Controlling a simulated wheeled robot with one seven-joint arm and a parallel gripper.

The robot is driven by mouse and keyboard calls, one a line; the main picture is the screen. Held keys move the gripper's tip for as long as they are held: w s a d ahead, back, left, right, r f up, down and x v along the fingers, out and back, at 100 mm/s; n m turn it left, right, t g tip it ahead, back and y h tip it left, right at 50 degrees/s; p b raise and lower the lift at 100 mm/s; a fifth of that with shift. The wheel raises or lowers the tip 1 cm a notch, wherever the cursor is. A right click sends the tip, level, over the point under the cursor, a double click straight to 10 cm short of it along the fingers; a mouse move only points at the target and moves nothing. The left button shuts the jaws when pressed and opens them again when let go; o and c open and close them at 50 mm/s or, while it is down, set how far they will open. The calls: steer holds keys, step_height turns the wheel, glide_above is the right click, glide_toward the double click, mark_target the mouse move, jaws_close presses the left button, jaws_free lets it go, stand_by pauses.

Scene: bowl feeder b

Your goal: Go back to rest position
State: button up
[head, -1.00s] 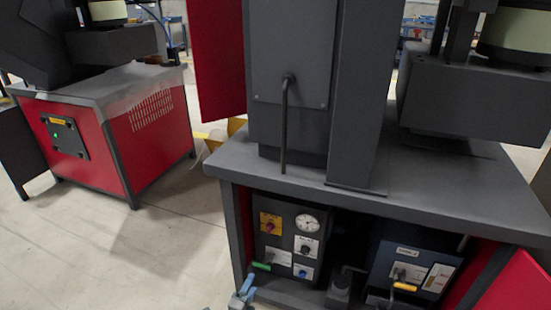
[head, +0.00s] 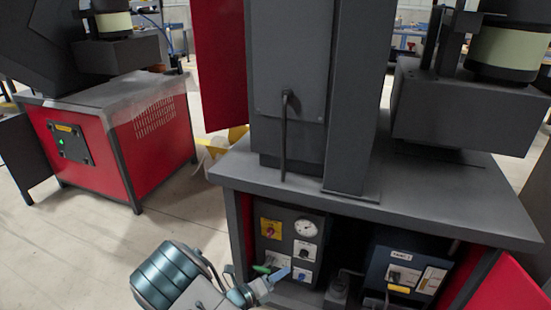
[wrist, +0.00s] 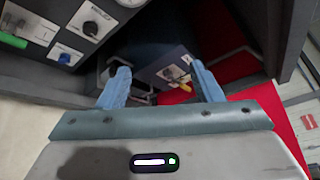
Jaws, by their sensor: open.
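My gripper (head: 268,286) is at the bottom of the head view, in front of the lower cabinet of the near machine. In the wrist view its two blue fingers stand wide apart with nothing between them (wrist: 161,78). Beyond the fingers is the cabinet interior with a dark blue control box (wrist: 172,68), which also shows at the lower right of the head view (head: 407,268). A grey panel with a gauge and knobs (head: 304,228) is just behind and above the gripper in the head view. The fingers appear clear of it.
The near machine's grey tabletop (head: 440,195) overhangs the cabinet. An open red door (head: 510,280) is at the lower right. A second red machine (head: 155,135) stands at the left. Bare floor (head: 100,240) lies between them.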

steer(key=s+d+r+m+g+y+p, duration=0.1)
steer(key=s+d+r+m+g+p, duration=0.25)
steer(key=r+m, duration=0.45)
steer(key=s+d+r+m+g+y+p, duration=0.2)
steer(key=s+d+r+m+g, duration=0.25)
steer(key=r, duration=0.45)
steer(key=s+d+r+m+g+y+p, duration=0.1)
steer(key=d+r+m+g+p, duration=0.3)
steer(key=r+m, duration=0.5)
steer(key=s+d+r+m+t+y+p, duration=0.1)
steer(key=s+r+m+t+y+p, duration=0.1)
steer(key=s+r+m+y+p, duration=0.2)
steer(key=s+d+r+m+t+y+p, duration=0.2)
steer(key=s+r+m, duration=0.7)
steer(key=r, duration=0.7)
steer(key=m+y+p, duration=0.1)
steer(key=m, duration=0.2)
steer(key=shift+m+y+p, duration=0.35)
steer(key=shift+y, duration=0.05)
